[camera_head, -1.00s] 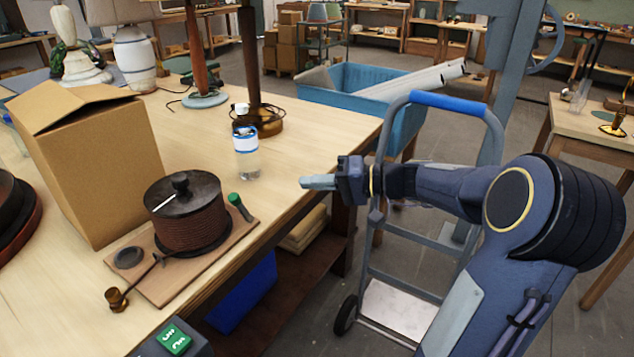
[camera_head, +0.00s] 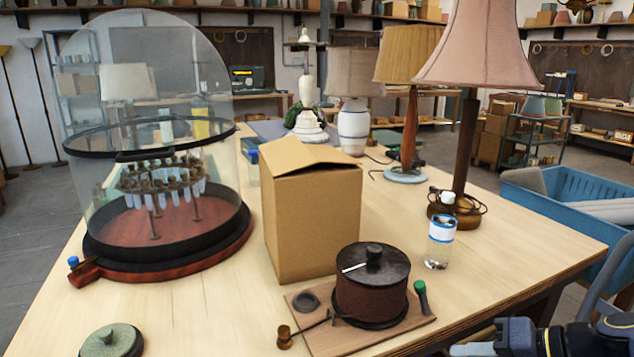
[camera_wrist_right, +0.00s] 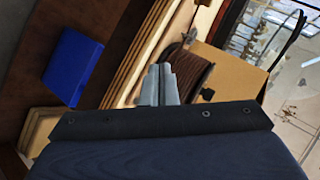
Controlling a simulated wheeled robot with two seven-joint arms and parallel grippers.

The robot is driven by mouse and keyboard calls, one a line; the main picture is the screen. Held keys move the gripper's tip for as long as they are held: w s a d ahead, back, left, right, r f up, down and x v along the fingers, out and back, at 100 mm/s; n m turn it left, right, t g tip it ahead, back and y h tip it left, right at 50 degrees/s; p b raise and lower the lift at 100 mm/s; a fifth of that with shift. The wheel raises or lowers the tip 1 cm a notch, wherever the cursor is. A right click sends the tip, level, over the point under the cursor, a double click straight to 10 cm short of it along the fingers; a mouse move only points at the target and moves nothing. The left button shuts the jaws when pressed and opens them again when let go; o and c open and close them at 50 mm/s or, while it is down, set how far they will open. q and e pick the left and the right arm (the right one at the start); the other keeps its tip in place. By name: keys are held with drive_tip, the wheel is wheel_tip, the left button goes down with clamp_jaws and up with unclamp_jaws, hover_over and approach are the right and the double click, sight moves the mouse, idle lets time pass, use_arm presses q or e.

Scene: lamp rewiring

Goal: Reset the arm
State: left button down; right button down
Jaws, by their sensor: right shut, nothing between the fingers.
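My right gripper (camera_head: 474,349) shows at the bottom right of the head view, beside the table's front edge. In the right wrist view its fingers (camera_wrist_right: 160,84) are together with nothing between them. The fingers point toward the table edge and the wire spool, apart from both as far as I can tell. Part of my right arm is cut off by the lower right corner of the head view. My left gripper is in neither view.
On the table (camera_head: 545,230) stand a glass dome (camera_head: 150,90), a cardboard box (camera_head: 310,220), a wire spool (camera_head: 370,290) on a board, a bottle (camera_head: 440,245) and several lamps. A blue bin (camera_head: 560,195) is at right. A blue box (camera_wrist_right: 72,66) sits below the tabletop.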

drive_tip(key=s+a+f+n+g+h, duration=0.1)
drive_tip(key=s+a+f+h, duration=0.2)
drive_tip(key=s, duration=0.4)
drive_tip(key=s+a+f+n+h, duration=0.1)
drive_tip(key=s+f+h, duration=0.1)
drive_tip(key=s+f, duration=0.45)
wheel_tip(320, 180, up, 14)
drive_tip(key=s+p, duration=0.1)
drive_tip(key=p, duration=1.1)
drive_tip(key=shift+s+a+f, duration=0.15)
drive_tip(key=shift+f, duration=0.1)
